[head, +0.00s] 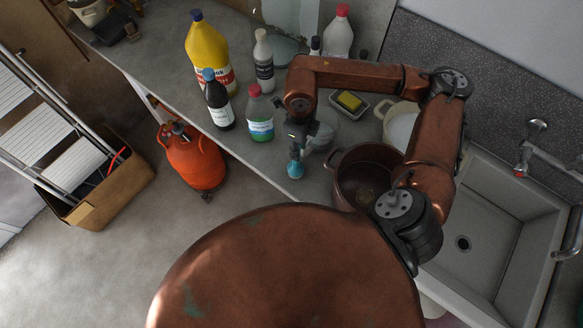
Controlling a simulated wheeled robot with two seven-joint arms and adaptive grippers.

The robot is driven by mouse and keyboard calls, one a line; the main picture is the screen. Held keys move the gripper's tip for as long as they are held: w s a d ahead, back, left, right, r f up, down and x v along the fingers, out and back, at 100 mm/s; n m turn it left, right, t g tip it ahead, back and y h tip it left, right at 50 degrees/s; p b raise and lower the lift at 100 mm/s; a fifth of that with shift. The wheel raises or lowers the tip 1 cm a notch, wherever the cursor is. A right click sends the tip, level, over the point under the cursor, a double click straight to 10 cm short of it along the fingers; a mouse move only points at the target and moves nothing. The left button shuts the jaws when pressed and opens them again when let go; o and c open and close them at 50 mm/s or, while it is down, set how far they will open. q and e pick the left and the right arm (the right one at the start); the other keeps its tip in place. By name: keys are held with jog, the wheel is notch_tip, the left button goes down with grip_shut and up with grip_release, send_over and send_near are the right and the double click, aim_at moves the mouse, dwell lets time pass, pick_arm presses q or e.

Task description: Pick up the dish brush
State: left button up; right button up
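A small teal-blue item (294,168), which looks like the dish brush, shows at the front edge of the grey counter (268,158). My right gripper (296,144) is directly above it, pointing down, and the two overlap in the head view. The fingers are small and dark here, so I cannot tell whether they are closed around the item or only over it. The item's upper part is hidden by the gripper. My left gripper is not in view.
Several bottles, including a yellow one (208,52) and a green one (260,118), stand left of the gripper. A clear bowl (324,130), a yellow sponge (349,101) and a dark red pot (347,190) are close on the right. The sink (490,225) lies further right.

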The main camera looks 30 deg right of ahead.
jog(key=f, duration=0.2)
jog(key=f+p, duration=0.1)
jog(key=f, duration=0.1)
jog(key=f+p, duration=0.1)
jog(key=f, duration=0.1)
jog(key=shift+a+f, duration=0.1)
jog(key=shift+a, duration=0.15)
jog(key=shift+f, duration=0.4)
jog(key=shift+c, duration=0.2)
jog(key=shift+w, duration=0.1)
grip_shut()
